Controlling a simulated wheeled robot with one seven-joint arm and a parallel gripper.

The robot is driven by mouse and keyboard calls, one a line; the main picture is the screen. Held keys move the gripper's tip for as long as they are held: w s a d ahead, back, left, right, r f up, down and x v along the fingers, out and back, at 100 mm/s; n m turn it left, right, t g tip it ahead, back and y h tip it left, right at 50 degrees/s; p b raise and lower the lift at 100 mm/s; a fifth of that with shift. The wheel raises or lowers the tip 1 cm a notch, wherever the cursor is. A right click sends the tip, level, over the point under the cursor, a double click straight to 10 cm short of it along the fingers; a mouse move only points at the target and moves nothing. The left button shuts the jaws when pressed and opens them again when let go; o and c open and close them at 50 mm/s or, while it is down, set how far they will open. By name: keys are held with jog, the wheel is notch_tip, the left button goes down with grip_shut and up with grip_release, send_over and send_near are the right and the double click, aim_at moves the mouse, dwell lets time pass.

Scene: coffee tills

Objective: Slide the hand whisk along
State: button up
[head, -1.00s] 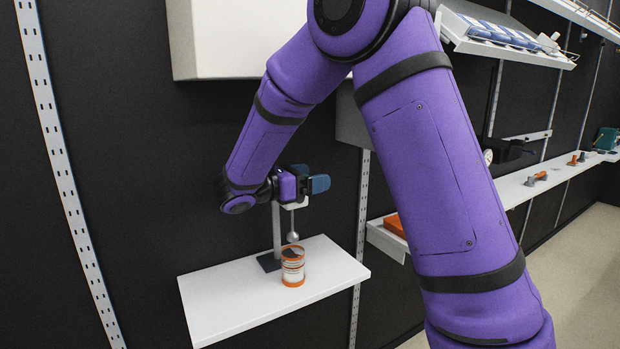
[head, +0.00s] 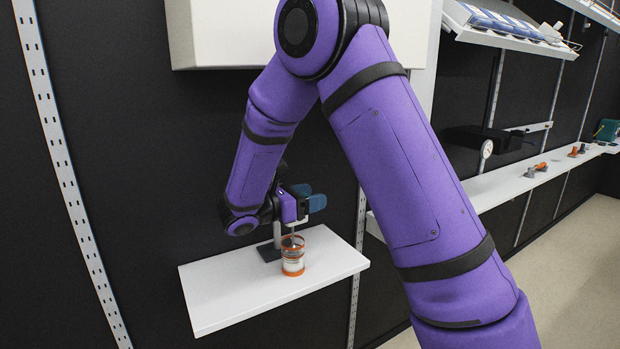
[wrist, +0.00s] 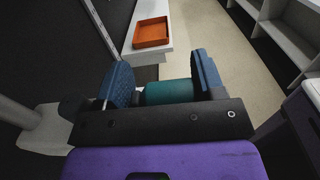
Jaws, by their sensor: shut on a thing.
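My gripper (head: 308,197) is shut with its blue fingers above a small white shelf (head: 230,297). In the wrist view, a teal cylinder (wrist: 168,92) sits between the fingers and appears to be the handle of the hand whisk. The thin grey whisk rod (head: 292,230) runs down from the gripper into the top of a clear jar (head: 293,264) with orange bands; the whisk's head is hard to make out. A grey upright post (head: 277,233) on a dark base (head: 268,252) stands just behind the jar. My fingers partly hide the handle.
A white box (head: 240,35) hangs on the black wall above. A longer white shelf (head: 500,187) with small items runs off to the right. An orange tray (wrist: 152,32) lies on a white shelf in the wrist view. The small shelf's front and right are clear.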

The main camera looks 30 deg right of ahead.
jog(key=shift+f, duration=0.9)
jog(key=o, duration=1.3)
jog(key=shift+a, duration=0.15)
jog(key=a, duration=1)
jog(key=shift+s+a, duration=0.2)
jog(key=shift+a, duration=0.05)
